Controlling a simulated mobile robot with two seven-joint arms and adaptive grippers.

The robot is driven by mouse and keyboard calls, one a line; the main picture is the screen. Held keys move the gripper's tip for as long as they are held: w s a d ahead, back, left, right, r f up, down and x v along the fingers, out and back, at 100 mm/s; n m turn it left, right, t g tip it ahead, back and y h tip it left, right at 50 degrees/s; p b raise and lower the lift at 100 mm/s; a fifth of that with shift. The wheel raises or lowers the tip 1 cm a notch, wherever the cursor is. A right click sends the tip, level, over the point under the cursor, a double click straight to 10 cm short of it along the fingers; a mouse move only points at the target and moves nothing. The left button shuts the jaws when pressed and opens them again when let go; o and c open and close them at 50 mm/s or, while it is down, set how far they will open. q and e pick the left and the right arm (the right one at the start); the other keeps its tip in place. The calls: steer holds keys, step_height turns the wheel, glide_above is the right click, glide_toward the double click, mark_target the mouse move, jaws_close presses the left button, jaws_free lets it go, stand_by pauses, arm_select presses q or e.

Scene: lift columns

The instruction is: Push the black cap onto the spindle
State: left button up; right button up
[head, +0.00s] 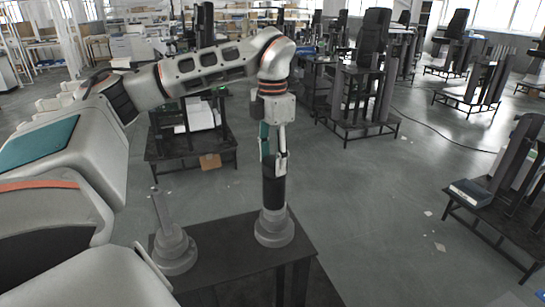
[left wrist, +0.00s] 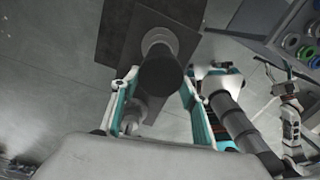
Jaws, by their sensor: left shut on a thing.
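The black cap (head: 273,186) is upright over the right-hand grey spindle (head: 274,230), whose wide stepped base stands on a dark table (head: 222,243). The cap's lower end meets the grey collar, or nearly so; the cap hides the rod. My left gripper (head: 273,158) points down and is shut on the cap's upper part. In the left wrist view the black cap (left wrist: 160,76) is between the two fingers (left wrist: 157,98), with the grey base (left wrist: 160,38) beyond it. What seems to be my right gripper (left wrist: 290,88) is small at the right edge there; its jaws are unclear.
A second grey spindle (head: 163,212) with a bare upright rod stands on the table's left side, close to my left arm. Dark stands with columns (head: 362,85) fill the background. Open floor (head: 370,190) lies right of the table.

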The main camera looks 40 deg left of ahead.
arm_select(q)
steer(key=shift+s+f, duration=0.1)
steer(key=shift+f, duration=0.65)
stand_by(1.7)
steer(key=o, duration=1.7)
steer(key=shift+r, duration=0.1)
steer(key=shift+r, duration=0.2)
steer(key=shift+r, duration=0.3)
steer(key=shift+r, duration=0.6)
steer(key=shift+r, duration=2.45)
